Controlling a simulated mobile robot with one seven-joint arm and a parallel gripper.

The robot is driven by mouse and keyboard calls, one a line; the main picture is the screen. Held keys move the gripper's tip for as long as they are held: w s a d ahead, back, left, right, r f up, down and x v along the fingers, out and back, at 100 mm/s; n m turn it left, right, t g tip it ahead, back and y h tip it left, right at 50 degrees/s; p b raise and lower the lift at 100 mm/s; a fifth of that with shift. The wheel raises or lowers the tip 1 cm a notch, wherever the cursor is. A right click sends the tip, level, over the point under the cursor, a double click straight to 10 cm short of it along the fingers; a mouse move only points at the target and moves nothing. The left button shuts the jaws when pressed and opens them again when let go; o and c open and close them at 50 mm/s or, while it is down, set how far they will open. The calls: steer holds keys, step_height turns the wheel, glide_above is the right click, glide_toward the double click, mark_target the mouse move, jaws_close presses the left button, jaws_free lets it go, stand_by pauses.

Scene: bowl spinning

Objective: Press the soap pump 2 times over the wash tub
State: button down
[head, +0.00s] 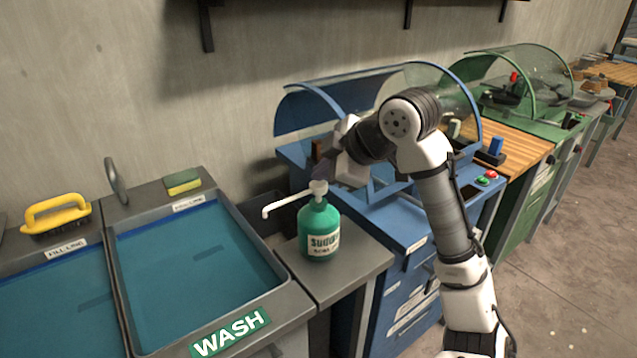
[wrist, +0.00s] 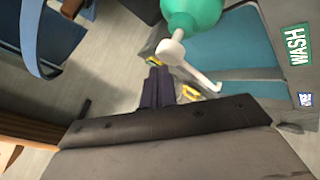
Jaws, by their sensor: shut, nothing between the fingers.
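The green soap bottle (head: 319,240) stands upright on a grey side counter, right of the wash tub (head: 292,292). Its white pump head (head: 318,188) is on top, with the long spout (head: 282,205) pointing left toward the tub. My gripper (head: 322,174) is shut and empty, close above and just behind the pump head in the picture; I cannot tell whether it touches. In the wrist view the shut dark fingers (wrist: 157,88) are beside the white pump head (wrist: 173,48), with a gap showing. The bottle (wrist: 193,14) is partly cut off at the top edge.
A second tub (head: 55,300) lies left, with a yellow-handled brush (head: 56,212) behind it. A sponge (head: 183,182) sits on the back ledge. A blue machine with a clear curved hood (head: 440,78) stands behind my arm. The floor at right is clear.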

steer(key=shift+f+b, duration=0.6)
steer(key=shift+f, duration=0.3)
stand_by(0.6)
steer(key=shift+r, duration=0.15)
steer(key=shift+r+p, duration=1.1)
steer(key=shift+r, duration=0.05)
step_height(320, 180, up, 5)
steer(key=p, duration=0.4)
steer(key=shift+r, duration=0.1)
stand_by(2.3)
